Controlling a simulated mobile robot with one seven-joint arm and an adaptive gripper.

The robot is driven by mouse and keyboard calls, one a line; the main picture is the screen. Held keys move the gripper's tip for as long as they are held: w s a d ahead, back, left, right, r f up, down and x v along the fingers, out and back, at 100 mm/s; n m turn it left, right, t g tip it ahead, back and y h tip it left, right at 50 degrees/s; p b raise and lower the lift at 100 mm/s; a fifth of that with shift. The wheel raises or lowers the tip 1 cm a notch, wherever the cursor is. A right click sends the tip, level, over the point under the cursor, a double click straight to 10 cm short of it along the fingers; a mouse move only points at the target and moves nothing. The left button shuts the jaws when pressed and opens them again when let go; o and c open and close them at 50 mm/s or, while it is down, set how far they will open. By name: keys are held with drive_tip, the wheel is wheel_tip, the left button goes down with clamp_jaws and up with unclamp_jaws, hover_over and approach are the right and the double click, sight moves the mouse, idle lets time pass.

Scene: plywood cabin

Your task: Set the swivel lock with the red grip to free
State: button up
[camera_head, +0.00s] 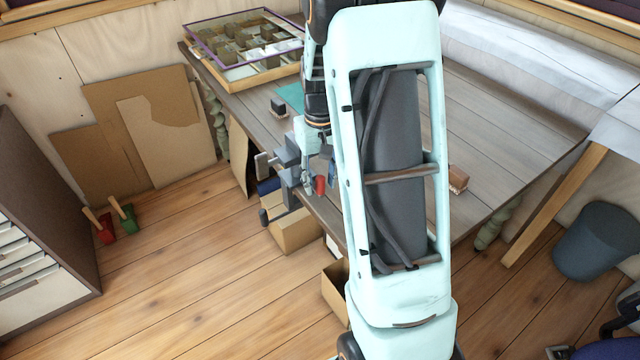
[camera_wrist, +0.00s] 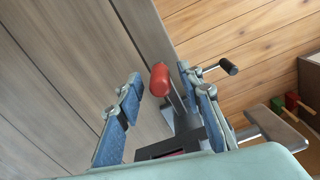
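The swivel lock's red grip (camera_wrist: 160,79) is a short red cylinder on a metal lever at the table edge. It also shows in the head view (camera_head: 320,186), just left of my arm. The grey vise (camera_head: 288,158) it belongs to is clamped at the table edge; in the wrist view its body is partly hidden behind my fingers. My gripper (camera_wrist: 160,86) is open, with the red grip between its blue-padded fingertips and a visible gap on each side. Whether the fingers are level with the grip in depth, I cannot tell.
A lever with a black knob (camera_wrist: 228,67) sticks out beside my right finger. A small dark block (camera_head: 279,107) and a framed display case (camera_head: 245,45) lie on the table (camera_head: 500,110). A brown block (camera_head: 458,180) is right of my arm. Cardboard boxes (camera_head: 292,232) stand below the edge.

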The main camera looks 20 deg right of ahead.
drive_tip(key=shift+f, duration=0.65)
clamp_jaws()
